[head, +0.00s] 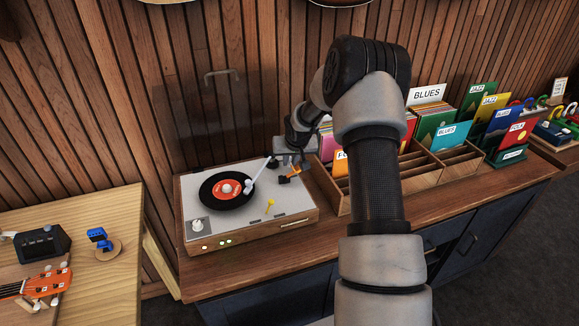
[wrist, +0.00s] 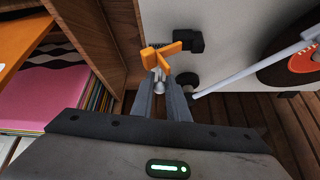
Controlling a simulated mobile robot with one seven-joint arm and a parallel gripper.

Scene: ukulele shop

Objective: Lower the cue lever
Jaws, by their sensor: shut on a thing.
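The turntable (head: 300,205) stands on the wooden counter with a black record (head: 212,196) with an orange label on its platter. A white tonearm (head: 258,170) reaches over the record's right edge; its rear part shows in the wrist view (wrist: 245,72). The orange cue lever (wrist: 170,47) is near the tonearm's base, beside a black block (wrist: 190,42). My gripper (wrist: 160,76) is shut on the lever, around a small silver part at its near end. In the head view my gripper (head: 291,160) is above the turntable's back right corner. The exact grip is partly hidden.
A wooden record crate (head: 345,205) with sleeves stands close to the turntable's right side. A light table (head: 130,215) with an orange ukulele (head: 48,284) is at left. The slatted wall is close behind.

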